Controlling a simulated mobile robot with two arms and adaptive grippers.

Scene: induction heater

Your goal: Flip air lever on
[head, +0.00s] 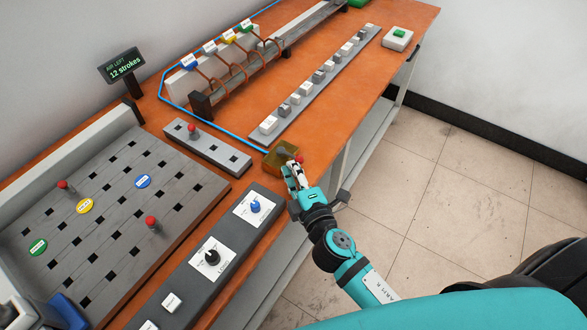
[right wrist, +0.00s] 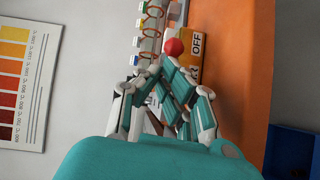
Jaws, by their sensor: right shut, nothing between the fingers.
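The air lever's brass-coloured box (head: 280,158) sits at the front edge of the orange bench, at the end of the blue air line. In the right wrist view its yellow plate (right wrist: 195,48) reads OFF, and its red ball knob (right wrist: 174,47) stands just ahead of my fingers. My right gripper (head: 294,172) is shut and empty beside the box, and it partly hides the lever in the head view. In the right wrist view my right gripper (right wrist: 160,68) has its fingertips close to the knob; I cannot tell whether they touch it.
A display (head: 122,66) reads "AIR LEFT 12 strokes". A slotted grey board (head: 110,200) with red-knobbed pegs and a control panel (head: 232,235) with dials lie to the left. A strip of blocks (head: 315,85) runs behind the lever. Floor space is free at right.

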